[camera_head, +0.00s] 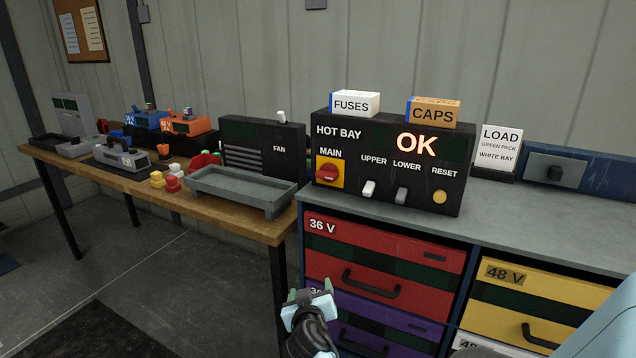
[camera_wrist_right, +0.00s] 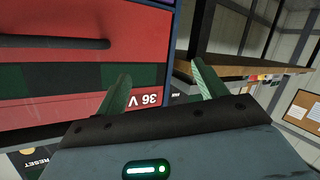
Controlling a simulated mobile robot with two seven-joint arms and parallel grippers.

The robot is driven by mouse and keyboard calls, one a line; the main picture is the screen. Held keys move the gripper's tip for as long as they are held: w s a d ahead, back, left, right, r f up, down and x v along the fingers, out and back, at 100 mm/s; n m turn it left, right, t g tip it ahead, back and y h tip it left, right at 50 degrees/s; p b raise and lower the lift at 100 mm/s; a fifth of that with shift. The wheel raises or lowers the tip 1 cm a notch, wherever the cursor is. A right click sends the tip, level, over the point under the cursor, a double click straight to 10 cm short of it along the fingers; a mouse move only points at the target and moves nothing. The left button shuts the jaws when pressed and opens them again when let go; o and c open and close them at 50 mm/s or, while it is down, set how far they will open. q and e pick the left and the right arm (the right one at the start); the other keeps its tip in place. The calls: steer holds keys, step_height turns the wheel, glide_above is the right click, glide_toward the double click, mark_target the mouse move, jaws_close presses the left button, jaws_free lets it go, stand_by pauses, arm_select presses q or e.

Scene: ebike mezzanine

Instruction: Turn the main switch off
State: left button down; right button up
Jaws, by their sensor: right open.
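The main switch (camera_head: 327,173) is a red rotary knob on a yellow plate under the label MAIN. It sits at the left of the black HOT BAY panel (camera_head: 360,130), whose display glows OK. My right gripper (camera_head: 311,293) is in front of the red 36 V drawer, below and a little left of the switch, apart from it. In the right wrist view its two green fingers (camera_wrist_right: 162,85) are spread with nothing between them. The switch does not show in the right wrist view. My left gripper is not in view.
UPPER and LOWER toggles (camera_head: 385,191) and a yellow RESET button (camera_head: 440,197) are on the same panel. FUSES (camera_head: 355,104) and CAPS (camera_head: 433,113) boxes stand on top. A grey tray (camera_head: 240,187) is on the bench at left. The red drawer (camera_head: 372,265) has a protruding black handle.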

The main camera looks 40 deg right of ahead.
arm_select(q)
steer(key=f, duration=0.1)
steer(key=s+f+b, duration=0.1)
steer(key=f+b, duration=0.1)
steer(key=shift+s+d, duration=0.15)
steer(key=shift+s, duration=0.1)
arm_select(e)
steer(key=w+d+r+m+g+h, duration=0.1)
steer(key=w+d+r+m+h, duration=0.1)
steer(key=r, duration=0.5)
steer(key=w+d+r+m+g+h, duration=0.1)
steer(key=w+r+m+h, duration=0.1)
steer(key=r, duration=0.6)
steer(key=w+d+r+m+g+h, duration=0.2)
steer(key=r+m, duration=0.3)
steer(key=r, duration=0.3)
steer(key=shift+w+d+h, duration=0.35)
steer(key=shift+w+h, duration=0.05)
steer(key=shift+w, duration=0.25)
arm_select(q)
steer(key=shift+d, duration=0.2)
